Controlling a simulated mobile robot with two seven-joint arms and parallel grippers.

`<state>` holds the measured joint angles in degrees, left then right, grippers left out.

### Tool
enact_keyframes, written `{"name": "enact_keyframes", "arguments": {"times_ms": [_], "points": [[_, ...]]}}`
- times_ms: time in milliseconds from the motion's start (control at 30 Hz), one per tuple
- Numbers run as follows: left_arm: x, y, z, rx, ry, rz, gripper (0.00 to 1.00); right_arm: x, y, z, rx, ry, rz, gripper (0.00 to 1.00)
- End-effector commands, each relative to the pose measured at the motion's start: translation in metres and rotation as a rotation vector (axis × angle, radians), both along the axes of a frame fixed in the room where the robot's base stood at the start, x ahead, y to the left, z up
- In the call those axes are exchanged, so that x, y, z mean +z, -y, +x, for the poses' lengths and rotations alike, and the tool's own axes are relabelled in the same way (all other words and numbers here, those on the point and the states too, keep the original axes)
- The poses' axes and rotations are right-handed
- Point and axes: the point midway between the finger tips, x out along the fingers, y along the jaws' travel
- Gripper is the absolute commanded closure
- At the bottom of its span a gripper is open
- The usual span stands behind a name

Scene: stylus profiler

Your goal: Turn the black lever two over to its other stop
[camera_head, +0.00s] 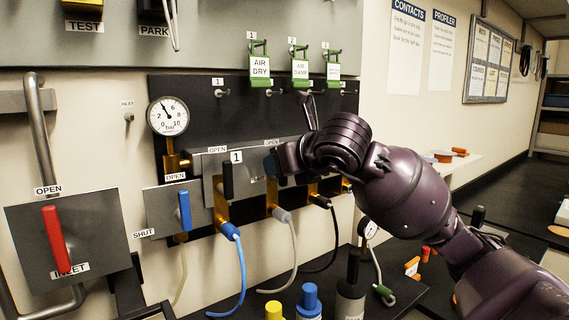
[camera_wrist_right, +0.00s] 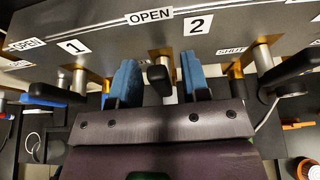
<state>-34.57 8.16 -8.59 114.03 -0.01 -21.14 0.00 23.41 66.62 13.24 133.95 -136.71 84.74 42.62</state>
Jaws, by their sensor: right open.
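The black lever two (camera_wrist_right: 158,78) stands between the two blue fingers of my right gripper (camera_wrist_right: 159,82) in the right wrist view, below the OPEN plate and the number 2 plate (camera_wrist_right: 197,25). The gripper is open, with a visible gap on each side of the lever. I see the lever nearly end-on. In the head view my right gripper (camera_head: 272,163) is at the grey valve panel (camera_head: 205,165), just right of the number 1 plate, and the hand hides lever two. My left gripper is in neither view.
Black lever one (camera_head: 228,180) stands upright on the left, near the blue lever (camera_head: 184,211). Another black lever (camera_wrist_right: 288,70) lies close on the right in the wrist view. A red lever (camera_head: 53,240) is far left. Hoses hang below; bottles stand on the bench.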

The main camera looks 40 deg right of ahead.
Motion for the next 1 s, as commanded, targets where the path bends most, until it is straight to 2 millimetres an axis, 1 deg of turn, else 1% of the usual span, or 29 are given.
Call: {"name": "enact_keyframes", "arguments": {"times_ms": [133,233,567,600,633,800,1000], "points": [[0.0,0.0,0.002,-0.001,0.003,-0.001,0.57,0.003,-0.001,-0.006,0.0,0.001,0.0,0.57],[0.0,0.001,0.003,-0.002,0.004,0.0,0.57,0.007,-0.002,-0.017,0.0,0.002,0.0,0.57],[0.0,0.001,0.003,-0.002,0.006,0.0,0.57,0.032,-0.009,-0.076,0.001,0.003,-0.002,0.57],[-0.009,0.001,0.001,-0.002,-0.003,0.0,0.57,0.03,-0.008,-0.077,-0.003,0.001,-0.004,0.57],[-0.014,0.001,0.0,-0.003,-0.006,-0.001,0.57,0.029,-0.008,-0.078,-0.004,-0.001,-0.004,0.57],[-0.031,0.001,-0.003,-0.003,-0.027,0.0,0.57,0.032,-0.008,-0.086,-0.004,-0.001,-0.001,0.57],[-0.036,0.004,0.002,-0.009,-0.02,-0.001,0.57,0.037,-0.01,-0.094,-0.003,-0.003,-0.001,0.57]]}}
